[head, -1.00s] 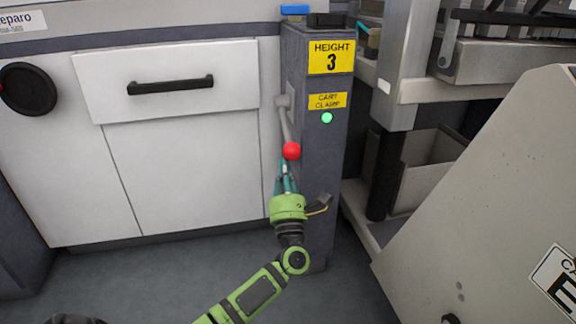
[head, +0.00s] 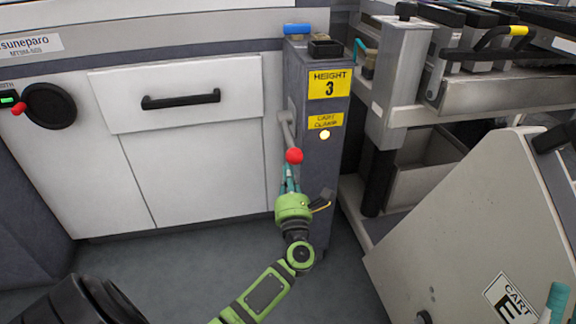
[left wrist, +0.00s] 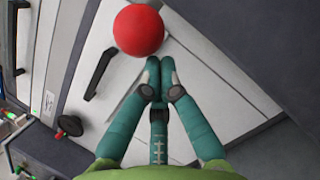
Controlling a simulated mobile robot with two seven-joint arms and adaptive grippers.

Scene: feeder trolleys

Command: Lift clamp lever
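The knob also shows large in the left wrist view (left wrist: 139,29). My left gripper (head: 289,172) is just below the knob, pointing up. In the left wrist view its teal fingertips (left wrist: 160,70) are together with nothing visible between them. The knob is just beyond the tips; contact is unclear. A teal fingertip, seemingly of my right gripper (head: 556,300), shows at the bottom right.
A white cabinet (head: 190,165) with a black drawer handle (head: 181,99) is left of the post. A feeder trolley (head: 480,235) marked "CART" stands close on the right. Grey floor is free below the cabinet.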

